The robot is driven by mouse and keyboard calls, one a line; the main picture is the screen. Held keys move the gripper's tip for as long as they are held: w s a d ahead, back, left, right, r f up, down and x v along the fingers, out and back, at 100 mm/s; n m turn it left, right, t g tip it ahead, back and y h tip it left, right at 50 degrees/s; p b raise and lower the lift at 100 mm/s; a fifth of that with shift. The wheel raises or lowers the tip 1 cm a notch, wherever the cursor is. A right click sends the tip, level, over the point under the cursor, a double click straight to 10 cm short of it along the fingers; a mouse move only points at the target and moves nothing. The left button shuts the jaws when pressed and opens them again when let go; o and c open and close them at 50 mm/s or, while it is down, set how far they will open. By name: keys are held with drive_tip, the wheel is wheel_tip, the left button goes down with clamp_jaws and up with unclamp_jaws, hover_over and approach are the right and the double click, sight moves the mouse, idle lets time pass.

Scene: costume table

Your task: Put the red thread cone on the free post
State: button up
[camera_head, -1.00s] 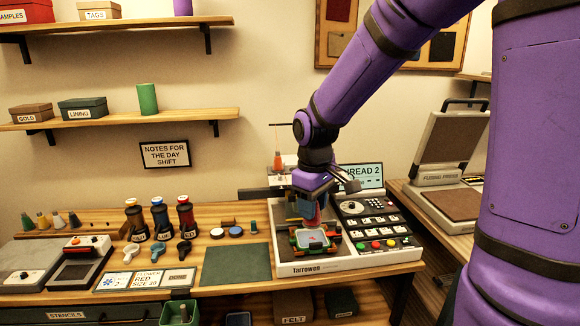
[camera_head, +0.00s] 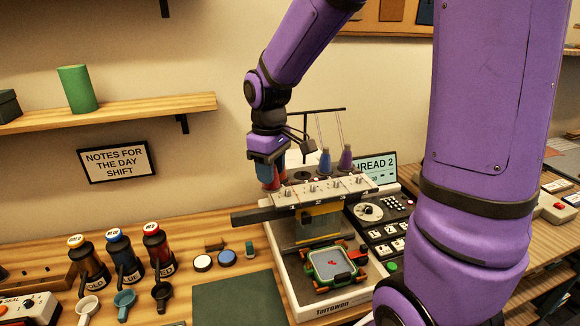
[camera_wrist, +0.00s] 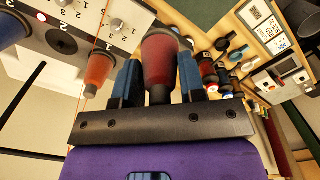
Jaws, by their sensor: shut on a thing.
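My gripper (camera_head: 268,168) is shut on the red thread cone (camera_wrist: 160,60), with a blue finger on each side of it. In the head view the held cone (camera_head: 270,184) is partly hidden, at the left end of the embroidery machine's top (camera_head: 318,190). A second, orange-red cone (camera_head: 282,174) stands close beside it and also shows in the wrist view (camera_wrist: 98,72). A blue cone (camera_head: 325,162) and a purple cone (camera_head: 346,158) stand further right. Between the orange-red and blue cones is an empty dark round seat (camera_head: 302,175); its post is hard to make out.
Thin threads hang from a dark overhead bar (camera_head: 310,111) above the cones. A hooped frame (camera_head: 334,265) lies below the machine head. A control panel (camera_head: 380,220) and a screen (camera_head: 374,168) are to the right. Several bottles (camera_head: 120,255) stand at left; the green mat (camera_head: 238,302) is clear.

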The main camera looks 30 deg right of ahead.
drive_tip(key=w+d, duration=0.2)
drive_tip(key=d, duration=0.2)
drive_tip(key=w+d+f, duration=0.1)
drive_tip(key=w+d, duration=0.2)
drive_tip(key=d, duration=0.2)
drive_tip(key=w+d, duration=0.2)
drive_tip(key=d, duration=0.2)
drive_tip(key=shift+w+d+f, duration=0.15)
drive_tip(key=shift+d+f, duration=0.05)
drive_tip(key=shift+d, duration=0.1)
drive_tip(key=f, duration=0.2)
drive_tip(key=shift+w+d+f, duration=0.15)
drive_tip(key=shift+d+f, duration=0.25)
drive_tip(key=shift+f, duration=0.4)
drive_tip(key=shift+f, duration=0.2)
drive_tip(key=o, duration=0.9)
